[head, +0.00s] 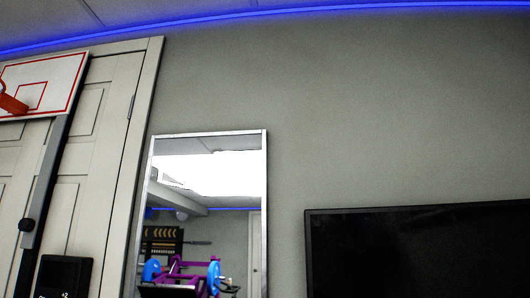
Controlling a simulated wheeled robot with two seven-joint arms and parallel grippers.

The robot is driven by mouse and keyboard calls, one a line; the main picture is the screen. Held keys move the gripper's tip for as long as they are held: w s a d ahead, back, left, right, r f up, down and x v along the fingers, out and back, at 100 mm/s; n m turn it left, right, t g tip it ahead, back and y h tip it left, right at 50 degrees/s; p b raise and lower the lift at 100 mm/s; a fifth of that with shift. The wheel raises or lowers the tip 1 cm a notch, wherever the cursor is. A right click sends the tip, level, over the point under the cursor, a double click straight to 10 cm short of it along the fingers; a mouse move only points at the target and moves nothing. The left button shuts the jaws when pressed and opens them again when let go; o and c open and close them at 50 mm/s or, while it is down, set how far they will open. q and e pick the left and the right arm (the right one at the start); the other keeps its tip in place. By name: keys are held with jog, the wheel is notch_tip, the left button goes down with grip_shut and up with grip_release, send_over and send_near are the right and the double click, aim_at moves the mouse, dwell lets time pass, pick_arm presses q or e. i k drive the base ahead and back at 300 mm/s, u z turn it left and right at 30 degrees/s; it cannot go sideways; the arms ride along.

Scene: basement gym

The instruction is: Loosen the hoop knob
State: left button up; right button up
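A basketball hoop stands at the left edge of the head view. Its white backboard (45,84) has red lines, and its orange rim (12,104) is partly cut off by the picture edge. The backboard is on a dark upright pole (48,185). A small black knob (26,225) sits on the lower part of the pole. The pole's lower end is out of view. Neither of my grippers shows, so nothing of mine is seen near the knob.
White panelled doors (125,100) stand behind the hoop. A framed mirror (266,175) is on the grey wall, reflecting purple and blue gym equipment. A black screen (420,250) is at the lower right. A dark display panel (64,277) is at the lower left. The floor is not visible.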

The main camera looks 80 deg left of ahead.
aim_at(26, 224)
jog(key=u, duration=4.15)
